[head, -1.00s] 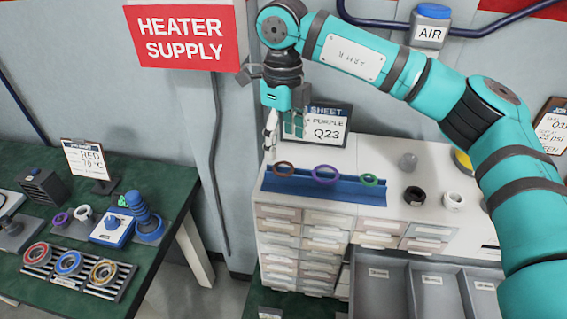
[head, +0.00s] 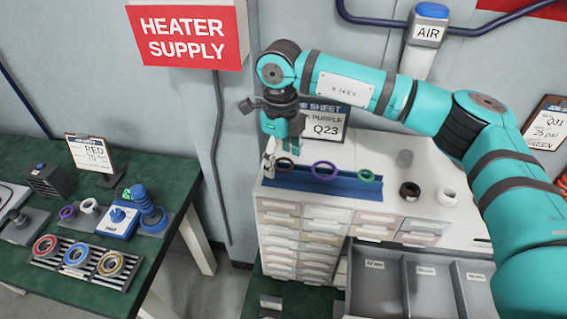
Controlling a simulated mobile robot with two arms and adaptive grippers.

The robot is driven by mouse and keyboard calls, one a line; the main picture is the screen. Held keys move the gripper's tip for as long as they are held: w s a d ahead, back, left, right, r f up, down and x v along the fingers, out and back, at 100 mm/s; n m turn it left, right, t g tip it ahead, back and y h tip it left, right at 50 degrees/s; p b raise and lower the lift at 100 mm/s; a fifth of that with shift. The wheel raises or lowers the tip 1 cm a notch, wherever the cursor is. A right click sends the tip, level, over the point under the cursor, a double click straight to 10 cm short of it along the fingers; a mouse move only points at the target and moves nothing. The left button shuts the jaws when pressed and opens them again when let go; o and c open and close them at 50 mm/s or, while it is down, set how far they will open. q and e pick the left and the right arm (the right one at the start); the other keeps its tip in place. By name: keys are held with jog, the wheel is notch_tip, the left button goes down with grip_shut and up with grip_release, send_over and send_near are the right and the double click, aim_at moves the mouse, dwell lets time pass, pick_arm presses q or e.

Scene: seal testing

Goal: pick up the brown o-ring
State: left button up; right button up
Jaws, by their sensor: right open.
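The brown o-ring (head: 284,164) stands at the left end of a blue rack (head: 340,186) on top of a white drawer cabinet. A purple o-ring (head: 325,171) and a green o-ring (head: 366,176) sit to its right in the same rack. My right gripper (head: 275,158) is open and points down at the brown o-ring. One pale finger shows just left of the ring, and the gripper body covers part of the space above it. I cannot tell whether a finger touches the ring. My left gripper is not in view.
A clipboard sheet (head: 328,124) stands close behind my right gripper. A black ring (head: 410,191) and a white ring (head: 446,196) lie right of the rack. An open grey drawer (head: 390,291) juts out in front. A green bench (head: 170,180) stands at left.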

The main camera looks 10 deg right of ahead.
jog(key=shift+f+b, duration=0.2)
jog(key=shift+b, duration=0.15)
dwell(0.5)
jog(key=c, duration=0.8)
